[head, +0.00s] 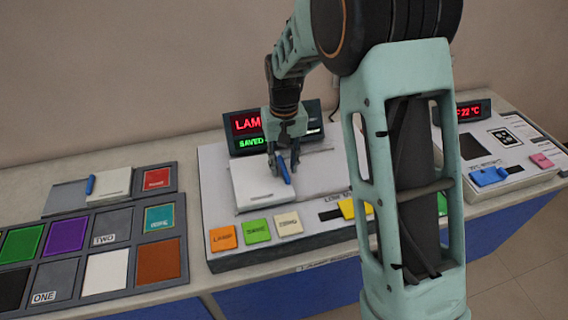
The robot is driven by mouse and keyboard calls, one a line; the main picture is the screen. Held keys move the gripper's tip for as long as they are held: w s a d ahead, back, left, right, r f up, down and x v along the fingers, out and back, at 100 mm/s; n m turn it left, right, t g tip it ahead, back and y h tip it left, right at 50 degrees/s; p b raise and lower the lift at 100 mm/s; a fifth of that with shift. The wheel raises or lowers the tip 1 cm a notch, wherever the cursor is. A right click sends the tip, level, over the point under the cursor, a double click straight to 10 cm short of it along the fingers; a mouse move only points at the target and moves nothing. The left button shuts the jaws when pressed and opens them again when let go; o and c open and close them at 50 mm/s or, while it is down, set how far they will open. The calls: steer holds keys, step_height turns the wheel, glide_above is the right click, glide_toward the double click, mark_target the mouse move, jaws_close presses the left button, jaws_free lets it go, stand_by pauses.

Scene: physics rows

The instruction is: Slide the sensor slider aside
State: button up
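A white square sliding cover (262,190) with a blue upright handle (284,172) lies on the middle console (225,262). My gripper (283,165) points down at this handle, with its fingers beside the handle's upper part. I cannot tell whether the fingers are closed on it or only next to it. A blue piece (489,176) sits on the right console. No readable label shows which of these is the sensor slider.
A display (246,130) reading "LAM" and "SAVED" stands behind the middle cover. Orange (223,238), green (257,231) and cream (288,224) buttons lie in front. Coloured tiles fill the left panel (190,262). My arm hides much of the middle console's right side.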

jaws_close()
stand_by(0.4)
steer(key=w+d, duration=0.1)
steer(key=d, duration=0.4)
steer(key=w+d, duration=0.2)
steer(key=d, duration=0.4)
steer(key=w+d, duration=0.1)
steer(key=d, duration=0.4)
steer(key=shift+w+d+r, duration=0.1)
steer(key=shift+w+d, duration=0.05)
steer(key=shift+w, duration=0.2)
jaws_free()
steer(key=shift+d, duration=0.15)
step_height(320, 180, up, 12)
